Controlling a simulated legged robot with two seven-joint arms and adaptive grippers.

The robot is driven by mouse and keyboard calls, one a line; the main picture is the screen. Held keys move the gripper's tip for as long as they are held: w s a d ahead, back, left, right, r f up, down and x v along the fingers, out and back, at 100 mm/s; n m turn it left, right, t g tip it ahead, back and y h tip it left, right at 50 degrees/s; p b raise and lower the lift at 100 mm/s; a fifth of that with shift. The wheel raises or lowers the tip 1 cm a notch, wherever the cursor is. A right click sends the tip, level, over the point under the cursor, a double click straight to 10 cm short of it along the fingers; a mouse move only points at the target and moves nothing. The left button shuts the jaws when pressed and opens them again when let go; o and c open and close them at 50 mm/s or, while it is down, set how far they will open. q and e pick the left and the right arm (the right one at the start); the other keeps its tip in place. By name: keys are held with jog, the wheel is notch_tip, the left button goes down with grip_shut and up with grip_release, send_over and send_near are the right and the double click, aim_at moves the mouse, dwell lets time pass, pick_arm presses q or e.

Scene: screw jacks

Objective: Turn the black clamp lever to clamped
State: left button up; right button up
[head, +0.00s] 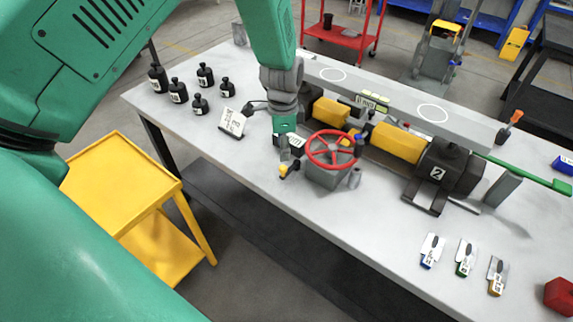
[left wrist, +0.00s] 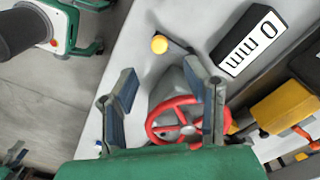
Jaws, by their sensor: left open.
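A dark lever with a yellow knob (head: 283,171) sticks out beside the grey screw jack (head: 325,176); I take it for the black clamp lever. In the left wrist view its yellow knob (left wrist: 159,44) lies just beyond the fingertips, and its dark arm runs right toward the jack. A red handwheel (head: 331,150) sits on top of the jack; it also shows in the left wrist view (left wrist: 172,128). My left gripper (head: 290,150) is open and empty, above and left of the wheel. In the left wrist view its fingers (left wrist: 160,78) stand apart. My right gripper is not seen.
A black box reading "0 mm" (left wrist: 248,42) is close to the lever. Yellow cylinders (head: 397,143), a dark unit marked 2 (head: 447,168) and a grey beam (head: 400,102) lie behind and right. Several black weights (head: 180,92) stand left.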

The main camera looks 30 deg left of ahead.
aim_at(283, 167)
pick_arm(q)
notch_tip(283, 167, down, 8)
jog(key=shift+a+r+p, duration=0.1)
jog(key=shift+p, duration=0.2)
grip_shut()
